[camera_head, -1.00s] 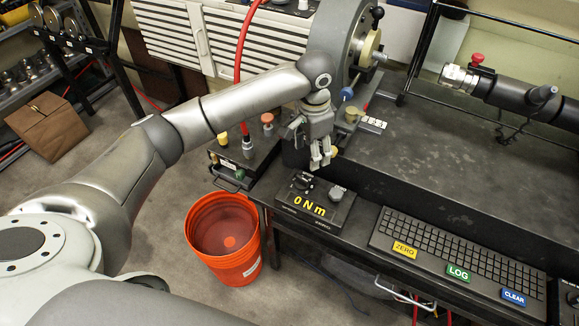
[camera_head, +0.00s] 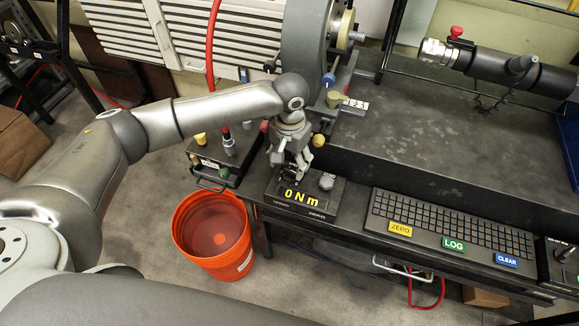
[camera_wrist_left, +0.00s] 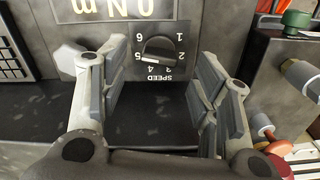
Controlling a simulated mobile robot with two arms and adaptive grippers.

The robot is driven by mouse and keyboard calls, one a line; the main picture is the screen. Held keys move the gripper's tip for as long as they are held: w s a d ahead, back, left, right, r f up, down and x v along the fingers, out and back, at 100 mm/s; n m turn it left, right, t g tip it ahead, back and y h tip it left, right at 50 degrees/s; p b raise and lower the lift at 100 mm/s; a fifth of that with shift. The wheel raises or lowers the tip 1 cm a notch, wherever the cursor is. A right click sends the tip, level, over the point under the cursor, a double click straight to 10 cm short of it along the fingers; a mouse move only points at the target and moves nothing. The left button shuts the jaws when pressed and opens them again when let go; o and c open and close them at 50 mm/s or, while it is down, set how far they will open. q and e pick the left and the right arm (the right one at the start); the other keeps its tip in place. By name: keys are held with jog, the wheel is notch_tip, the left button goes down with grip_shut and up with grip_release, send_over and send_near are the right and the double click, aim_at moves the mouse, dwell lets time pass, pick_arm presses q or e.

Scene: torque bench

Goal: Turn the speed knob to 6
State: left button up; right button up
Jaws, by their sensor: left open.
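The black speed knob (camera_wrist_left: 159,49) shows in the left wrist view on a dark panel, inside a ring of numbers 1 to 6 with an upside-down SPEED label. In the head view the left gripper (camera_head: 290,163) points down over the back left of the control box (camera_head: 322,208) reading "0 N m", hiding the speed knob. My right gripper is out of view.
A grey knob (camera_head: 327,181) stands on the same box, also in the wrist view (camera_wrist_left: 70,58). A keyboard (camera_head: 450,222) lies to the right. An orange bucket (camera_head: 212,240) stands on the floor. A box with coloured knobs (camera_head: 222,165) is left of the gripper.

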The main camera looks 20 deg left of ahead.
aim_at(290, 170)
pick_arm(q)
notch_tip(290, 170, down, 3)
jog(key=shift+f, duration=0.4)
jog(key=c, duration=1)
jog(key=shift+r+m+p, duration=0.1)
jog(key=shift+m+p, duration=0.2)
jog(key=shift+p, duration=0.2)
jog(key=shift+r+m+p, duration=0.1)
jog(key=shift+m+p, duration=0.7)
jog(key=shift+f+m+p, duration=0.2)
jog(key=shift+m+p, duration=0.4)
jog(key=shift+m, duration=0.7)
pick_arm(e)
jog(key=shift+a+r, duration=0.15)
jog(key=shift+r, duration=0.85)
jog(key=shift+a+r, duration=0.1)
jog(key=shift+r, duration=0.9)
